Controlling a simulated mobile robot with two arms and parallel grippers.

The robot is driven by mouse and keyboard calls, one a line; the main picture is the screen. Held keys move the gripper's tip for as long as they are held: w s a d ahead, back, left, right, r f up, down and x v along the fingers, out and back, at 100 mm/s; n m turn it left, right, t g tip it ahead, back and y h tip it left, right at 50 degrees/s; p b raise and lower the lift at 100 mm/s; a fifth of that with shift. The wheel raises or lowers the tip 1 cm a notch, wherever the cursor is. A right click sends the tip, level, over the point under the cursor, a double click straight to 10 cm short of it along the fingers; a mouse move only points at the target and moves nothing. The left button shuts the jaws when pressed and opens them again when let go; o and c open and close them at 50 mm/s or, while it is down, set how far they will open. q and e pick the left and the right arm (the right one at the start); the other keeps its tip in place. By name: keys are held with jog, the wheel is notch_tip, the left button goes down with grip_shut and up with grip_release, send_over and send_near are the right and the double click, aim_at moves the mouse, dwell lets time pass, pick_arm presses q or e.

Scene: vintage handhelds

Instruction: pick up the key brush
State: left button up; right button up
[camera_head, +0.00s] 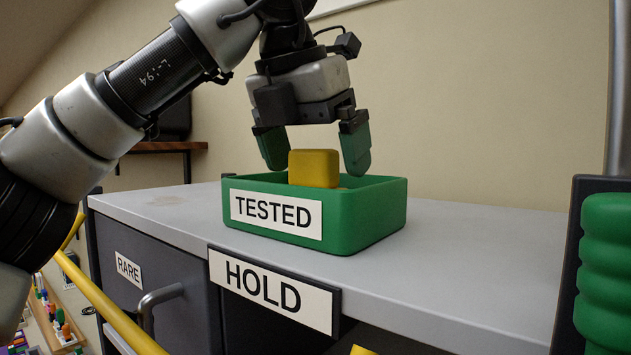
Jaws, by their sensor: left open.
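A yellow block with rounded edges (314,168) stands up out of the green bin labelled TESTED (375,222). It looks like the key brush, but its lower part is hidden behind the bin's front wall and no bristles show. My left gripper (315,160) points down over the bin, open, with one green fingertip on each side of the yellow block. Gaps show between the fingertips and the block. My right gripper is not in view.
The bin stands on a grey cabinet top (470,255) with a HOLD sign (272,290) on its front edge. The top is clear right of the bin. A green ribbed object (606,265) stands at the right edge. A yellow rail (110,308) runs at lower left.

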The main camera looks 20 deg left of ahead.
pick_arm(q)
jog(key=shift+x, duration=0.85)
jog(key=shift+w+f, duration=0.1)
jog(key=shift+f, duration=0.25)
jog(key=c, duration=0.8)
jog(key=shift+c, duration=0.3)
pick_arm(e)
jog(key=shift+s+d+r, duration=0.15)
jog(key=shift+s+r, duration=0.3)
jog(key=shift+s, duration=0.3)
pick_arm(q)
jog(key=shift+r, duration=0.15)
